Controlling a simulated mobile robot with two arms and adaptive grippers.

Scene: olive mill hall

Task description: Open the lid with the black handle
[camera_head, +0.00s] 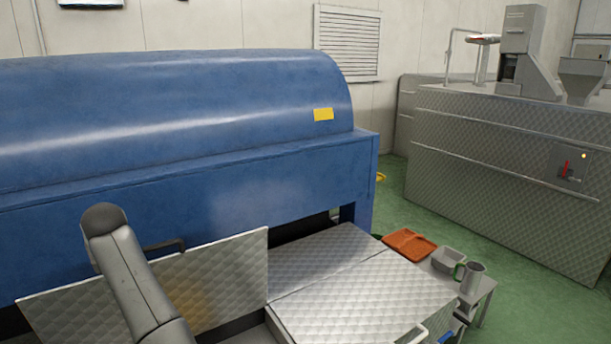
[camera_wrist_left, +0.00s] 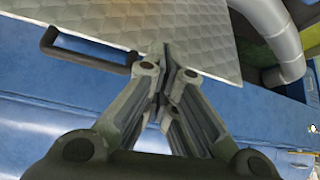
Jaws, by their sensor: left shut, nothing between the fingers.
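The lid with the black handle is a quilted metal panel (camera_head: 228,262) in the head view. It stands raised and steeply tilted in front of the blue machine, with a dark opening at its foot. Its black handle (camera_head: 166,245) is at the upper edge, partly behind my left arm. In the left wrist view the lid (camera_wrist_left: 205,28) and its black handle (camera_wrist_left: 88,58) show near the top. My left gripper (camera_wrist_left: 168,58) is shut and empty, fingertips at the lid's edge, beside the handle and not around it. I cannot tell whether they touch the lid. My right gripper is not in view.
The blue machine (camera_head: 180,130) blocks the back. An orange tray (camera_head: 408,243), a grey bin (camera_head: 448,260) and a metal jug (camera_head: 471,278) are right of the lids.

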